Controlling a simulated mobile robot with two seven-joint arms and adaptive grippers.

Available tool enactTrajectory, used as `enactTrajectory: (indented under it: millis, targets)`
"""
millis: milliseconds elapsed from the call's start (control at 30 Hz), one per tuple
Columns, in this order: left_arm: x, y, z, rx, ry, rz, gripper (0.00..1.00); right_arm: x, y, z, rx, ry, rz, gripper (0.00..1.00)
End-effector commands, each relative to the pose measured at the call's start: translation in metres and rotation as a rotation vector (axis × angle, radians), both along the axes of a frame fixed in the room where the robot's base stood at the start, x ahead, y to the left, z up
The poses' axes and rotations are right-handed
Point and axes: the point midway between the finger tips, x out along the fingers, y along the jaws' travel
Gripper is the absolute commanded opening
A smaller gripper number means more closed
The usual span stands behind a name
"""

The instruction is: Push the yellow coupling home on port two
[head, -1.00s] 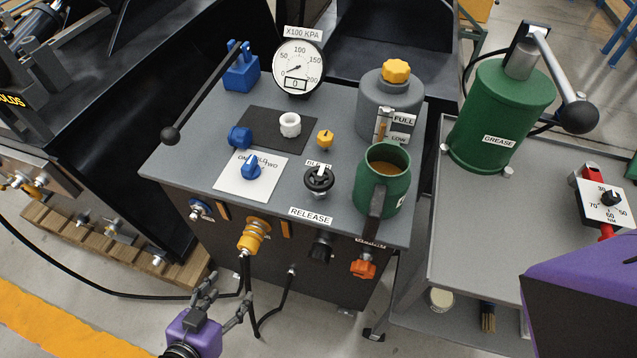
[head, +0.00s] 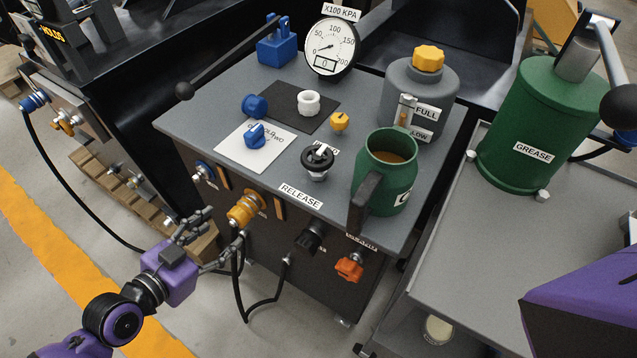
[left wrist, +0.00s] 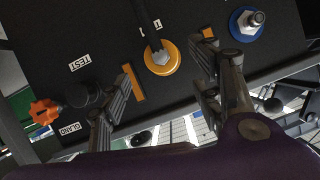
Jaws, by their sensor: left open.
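The yellow coupling (head: 246,208) sits on the front panel of the grey-topped cabinet, with a black hose running from it. In the left wrist view the coupling (left wrist: 160,62) shows as a yellow ring with the hose across it. My left gripper (head: 226,226) is open, just in front of and below the coupling. In the left wrist view its fingers (left wrist: 166,56) are spread on either side of the coupling, with no clear contact visible. I cannot read the port's label or tell how far the coupling is seated. My right gripper is out of view.
A blue port fitting (head: 204,171) is left of the coupling; a black fitting (head: 310,238) and orange knob (head: 349,267) are right. Orange bars flank the coupling. A green mug (head: 386,180) stands on the cabinet top (head: 255,185). A hose loop hangs below the panel.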

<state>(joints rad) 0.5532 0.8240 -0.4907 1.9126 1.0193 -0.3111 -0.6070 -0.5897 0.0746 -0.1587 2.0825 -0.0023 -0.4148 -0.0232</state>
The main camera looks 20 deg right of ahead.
Motion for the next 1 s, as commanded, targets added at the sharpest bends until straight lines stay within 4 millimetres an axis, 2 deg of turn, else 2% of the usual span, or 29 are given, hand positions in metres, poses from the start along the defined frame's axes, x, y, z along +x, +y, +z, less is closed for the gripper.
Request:
enactTrajectory:
  millis: [33, 133, 500, 933, 1000]
  targets:
    - [0.002, -0.002, -0.001, -0.001, -0.001, 0.000, 0.58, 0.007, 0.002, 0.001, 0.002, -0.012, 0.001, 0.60]
    - [0.010, -0.010, -0.004, -0.004, -0.001, 0.001, 0.58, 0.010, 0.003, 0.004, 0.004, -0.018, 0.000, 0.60]
    - [0.041, -0.047, -0.024, -0.001, 0.000, 0.000, 0.58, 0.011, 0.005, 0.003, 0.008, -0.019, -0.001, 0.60]
    - [0.046, -0.054, -0.028, 0.001, -0.001, 0.000, 0.58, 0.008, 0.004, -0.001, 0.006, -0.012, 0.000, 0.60]
    - [0.046, -0.054, -0.028, 0.000, 0.000, 0.000, 0.49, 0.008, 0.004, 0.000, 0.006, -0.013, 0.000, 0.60]
